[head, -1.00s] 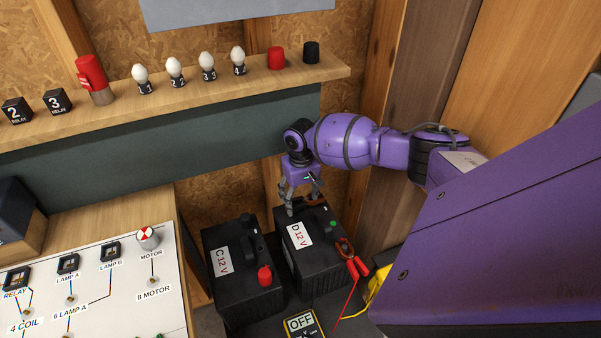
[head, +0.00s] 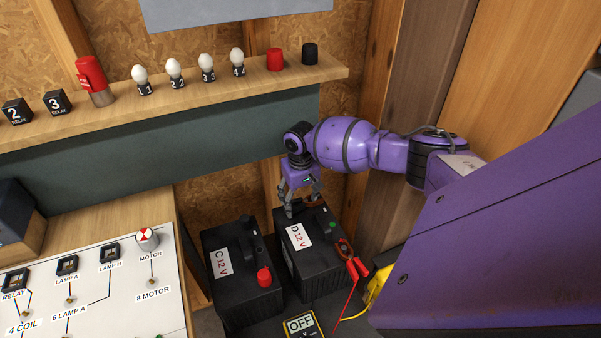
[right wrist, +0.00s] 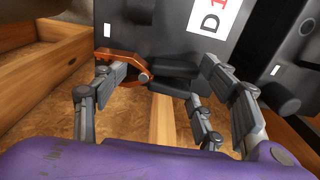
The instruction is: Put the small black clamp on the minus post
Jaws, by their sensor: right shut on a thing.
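My right gripper (head: 302,203) is over the far end of the top of battery D (head: 318,272). In the right wrist view my right gripper (right wrist: 165,85) is shut on the small black clamp (right wrist: 182,80), which has black handles and copper-coloured jaws. The jaws lie close against the dark battery case (right wrist: 165,25). The minus post is hidden, so I cannot tell whether the jaws are around it. In the head view the fingers hide the black clamp. My left gripper is not in view.
A red-handled clamp (head: 357,268) sits at the near right corner of battery D, with a red lead. Battery C (head: 240,290) stands close on the left. A yellow meter (head: 301,325) is in front. A wooden post (head: 395,130) rises behind my arm.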

